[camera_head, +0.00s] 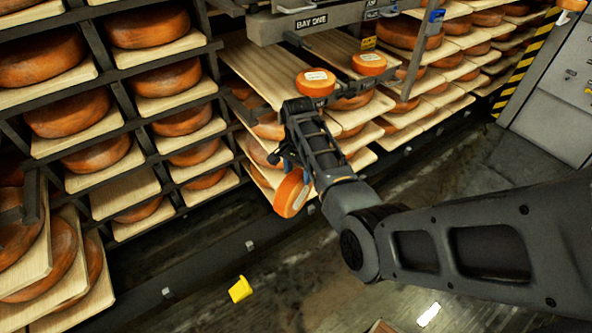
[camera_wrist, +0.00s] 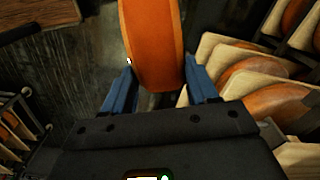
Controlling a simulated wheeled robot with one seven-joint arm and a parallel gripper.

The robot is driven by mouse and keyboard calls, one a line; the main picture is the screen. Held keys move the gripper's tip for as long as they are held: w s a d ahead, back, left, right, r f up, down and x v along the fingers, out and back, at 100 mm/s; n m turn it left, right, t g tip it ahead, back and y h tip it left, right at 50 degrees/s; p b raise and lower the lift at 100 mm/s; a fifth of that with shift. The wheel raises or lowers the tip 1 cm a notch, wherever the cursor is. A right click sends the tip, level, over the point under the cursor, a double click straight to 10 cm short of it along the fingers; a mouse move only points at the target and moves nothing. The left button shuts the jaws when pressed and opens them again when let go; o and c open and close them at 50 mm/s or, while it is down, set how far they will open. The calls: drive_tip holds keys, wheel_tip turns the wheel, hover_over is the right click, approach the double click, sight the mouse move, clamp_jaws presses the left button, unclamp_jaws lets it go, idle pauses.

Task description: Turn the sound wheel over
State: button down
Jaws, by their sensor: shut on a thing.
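My gripper (camera_wrist: 158,92) is shut on an orange cheese wheel (camera_wrist: 153,40), with a blue finger on each side of it in the wrist view. In the head view the held wheel (camera_head: 292,193) hangs below my gripper, tilted up on its edge, in front of the rack and clear of the boards. Two smaller orange wheels with pale labels, one on the left (camera_head: 315,82) and one on the right (camera_head: 369,63), lie flat on the upper boards under the BAY ONE sign. I cannot tell from these frames which wheel is the sound one.
A wooden board (camera_head: 258,70) left of the labelled wheels has bare room. Racks of large wheels (camera_head: 158,78) fill the left and back. A yellow object (camera_head: 240,289) lies on the floor. A grey cabinet (camera_head: 555,105) stands at the right.

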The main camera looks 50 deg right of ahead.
drive_tip(key=shift+s+r+m, duration=0.1)
drive_tip(key=shift+m, duration=0.9)
drive_tip(key=shift+s+t, duration=0.3)
drive_tip(key=s+f+t+b, duration=0.1)
drive_tip(key=t, duration=0.2)
drive_tip(key=s+f+t+b, duration=0.1)
drive_tip(key=s+t+b, duration=0.1)
drive_tip(key=s+f+t+b, duration=0.1)
drive_tip(key=s+t+b, duration=0.1)
drive_tip(key=t, duration=0.1)
drive_tip(key=shift+a+t+h, duration=0.15)
drive_tip(key=shift+t+h, duration=0.15)
drive_tip(key=shift+s+f+t+b, duration=0.1)
drive_tip(key=shift+t+b, duration=0.2)
drive_tip(key=shift+b, duration=0.25)
drive_tip(key=shift+s, duration=0.1)
drive_tip(key=shift+s+f+t+b, duration=0.2)
drive_tip(key=shift+t+b, duration=0.2)
drive_tip(key=shift+b, duration=0.6)
drive_tip(key=shift+s+f+t+b, duration=0.25)
drive_tip(key=shift+t+b, duration=0.25)
drive_tip(key=shift+b, duration=0.75)
